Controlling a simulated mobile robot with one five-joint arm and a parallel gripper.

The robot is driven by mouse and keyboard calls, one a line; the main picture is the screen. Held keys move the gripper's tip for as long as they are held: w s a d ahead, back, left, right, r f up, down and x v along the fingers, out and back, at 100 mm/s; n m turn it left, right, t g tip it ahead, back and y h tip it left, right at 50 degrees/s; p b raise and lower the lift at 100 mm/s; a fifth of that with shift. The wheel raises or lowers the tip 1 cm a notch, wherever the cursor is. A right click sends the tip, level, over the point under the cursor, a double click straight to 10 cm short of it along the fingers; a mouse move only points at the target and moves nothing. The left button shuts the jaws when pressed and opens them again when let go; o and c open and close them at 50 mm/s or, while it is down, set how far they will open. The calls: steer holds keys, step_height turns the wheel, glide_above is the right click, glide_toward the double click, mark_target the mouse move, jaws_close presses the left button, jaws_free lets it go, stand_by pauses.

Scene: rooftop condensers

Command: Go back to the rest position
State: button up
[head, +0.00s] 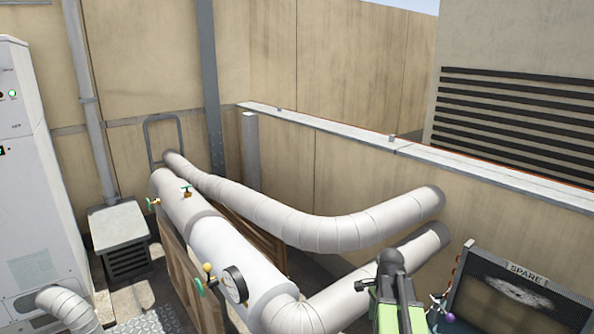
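A green and black assembly (393,299) stands at the bottom edge, right of centre, and is cut off by the frame. It looks like part of my arm, with a rounded black part on top and a short dark piece to its left. I cannot make out two fingertips on it, so I cannot tell whether my gripper is open or shut. No held object can be made out.
Thick pale pipes (235,262) with a gauge (234,284) and small valves run through the middle. A white cabinet (35,180) stands left. A dark-framed panel marked SPARE (515,298) is at lower right. A low wall (350,165) closes off the back.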

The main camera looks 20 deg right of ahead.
steer(key=w+a+r+n+p, duration=0.1)
steer(key=a+r+n, duration=0.1)
steer(key=a+n, duration=1.6)
steer(key=a, duration=0.9)
steer(key=shift+w+a+n, duration=0.15)
steer(key=shift+a+n, duration=0.15)
